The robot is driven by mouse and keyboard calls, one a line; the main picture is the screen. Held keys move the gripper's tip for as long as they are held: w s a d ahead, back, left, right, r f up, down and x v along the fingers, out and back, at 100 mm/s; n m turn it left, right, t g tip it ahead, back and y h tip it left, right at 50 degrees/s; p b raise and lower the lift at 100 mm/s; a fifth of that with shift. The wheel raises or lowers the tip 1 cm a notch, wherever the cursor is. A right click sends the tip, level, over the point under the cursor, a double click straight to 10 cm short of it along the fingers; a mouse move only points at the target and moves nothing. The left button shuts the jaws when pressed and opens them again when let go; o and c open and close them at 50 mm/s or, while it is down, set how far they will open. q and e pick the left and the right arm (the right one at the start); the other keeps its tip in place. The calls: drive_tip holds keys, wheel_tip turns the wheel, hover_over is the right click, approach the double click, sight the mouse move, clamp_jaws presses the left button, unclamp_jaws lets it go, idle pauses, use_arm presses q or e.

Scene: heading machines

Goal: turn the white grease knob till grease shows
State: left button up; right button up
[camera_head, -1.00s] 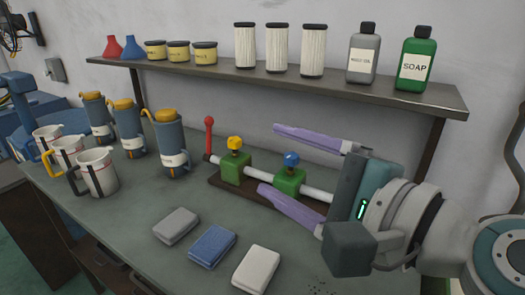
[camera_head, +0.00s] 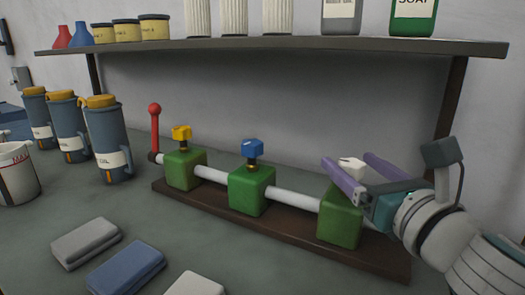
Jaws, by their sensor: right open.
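The white grease knob (camera_head: 351,164) sits on top of the rightmost green block (camera_head: 341,222) of the pipe assembly. My right gripper (camera_head: 347,159) comes in from the right, with its two purple fingers open. In the picture the fingers lie on either side of the white knob; I cannot tell whether they touch it. The knob's stem and lower part are hidden by the near finger. No grease shows on the visible parts. My left gripper is not in view.
A yellow knob (camera_head: 181,133) and a blue knob (camera_head: 252,148) stand on the other green blocks. A red-tipped lever (camera_head: 155,132) is at the pipe's left end. Oil jugs (camera_head: 108,142) stand left, cloths (camera_head: 126,268) lie in front, and a shelf (camera_head: 280,46) hangs above.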

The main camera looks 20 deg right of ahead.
drive_tip(key=shift+w+d, duration=0.15)
drive_tip(key=shift+w, duration=0.95)
drive_tip(key=shift+w+d, duration=0.1)
drive_tip(key=shift+w, duration=0.95)
drive_tip(key=shift+c, duration=0.2)
drive_tip(key=c, duration=0.3)
clamp_jaws()
drive_tip(key=shift+y, duration=0.3)
